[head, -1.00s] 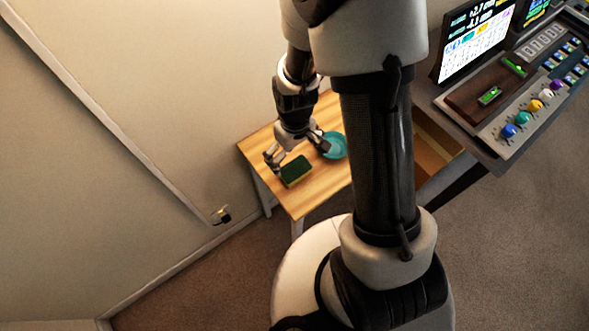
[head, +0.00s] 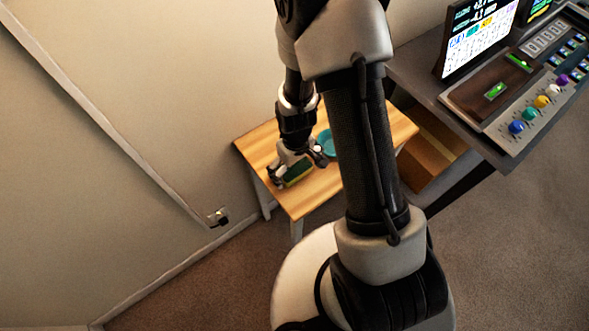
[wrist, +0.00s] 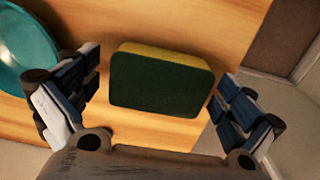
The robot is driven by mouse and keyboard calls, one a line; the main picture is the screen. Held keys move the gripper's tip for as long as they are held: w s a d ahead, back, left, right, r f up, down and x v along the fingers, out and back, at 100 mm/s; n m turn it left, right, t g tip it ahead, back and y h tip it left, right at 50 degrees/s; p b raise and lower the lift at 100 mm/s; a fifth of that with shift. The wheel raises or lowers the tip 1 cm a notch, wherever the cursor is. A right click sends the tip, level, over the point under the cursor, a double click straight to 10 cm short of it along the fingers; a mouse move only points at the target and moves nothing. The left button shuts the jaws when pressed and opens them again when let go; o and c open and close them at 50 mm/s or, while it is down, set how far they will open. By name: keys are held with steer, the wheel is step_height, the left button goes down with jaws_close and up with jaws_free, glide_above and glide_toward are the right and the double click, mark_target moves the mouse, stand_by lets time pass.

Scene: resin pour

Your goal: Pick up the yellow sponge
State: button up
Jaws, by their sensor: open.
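The yellow sponge (wrist: 160,82) with a dark green top lies on a small wooden table (head: 315,195). In the wrist view it sits centred between the two fingers of my gripper (wrist: 158,98), with a gap on each side. In the head view my gripper (head: 297,172) is low over the sponge (head: 299,171) and partly hides it. My gripper is open and holds nothing. I cannot tell its exact height above the table.
A teal bowl (wrist: 24,48) stands on the table just left of the sponge in the wrist view. It also shows beside my gripper in the head view (head: 327,142). A wall (head: 120,180) is close behind the table. A control desk (head: 480,130) stands at the right.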

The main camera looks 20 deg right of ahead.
mark_target(296, 167)
steer(key=shift+c, duration=0.2)
steer(key=c, duration=0.7)
step_height(296, 167, up, 20)
steer(key=p, duration=0.6)
steer(key=shift+p, duration=0.35)
steer(key=shift+o, duration=0.5)
steer(key=c, duration=0.3)
steer(key=shift+c, duration=0.2)
